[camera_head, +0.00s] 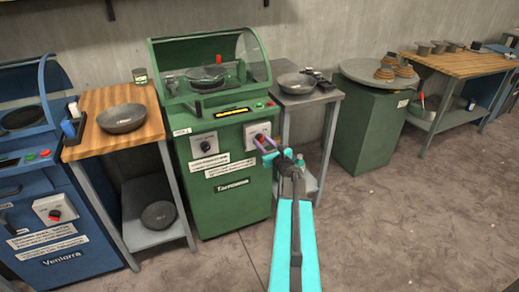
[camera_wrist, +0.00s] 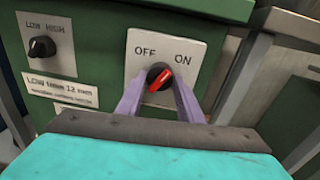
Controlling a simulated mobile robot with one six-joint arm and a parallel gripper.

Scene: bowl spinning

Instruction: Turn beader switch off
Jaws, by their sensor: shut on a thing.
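The green machine (camera_head: 225,165) has a switch plate (camera_wrist: 140,45) marked OFF on the left and ON on the right. On it is a round black switch with a red bar (camera_wrist: 161,77). The bar slants from lower left to upper right, with its upper end towards ON. My gripper (camera_wrist: 160,92) has its two purple fingers on either side of the switch, closed on it. In the head view, my gripper (camera_head: 264,144) is at the machine's front right and partly covers the switch plate (camera_head: 256,130).
A LOW/HIGH dial (camera_wrist: 41,47) sits left of the switch. A blue machine (camera_head: 70,215) and a wooden table with a bowl (camera_head: 122,118) stand left. A grey side table (camera_head: 315,98) with another bowl (camera_head: 298,83) stands close right. Open floor lies in front.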

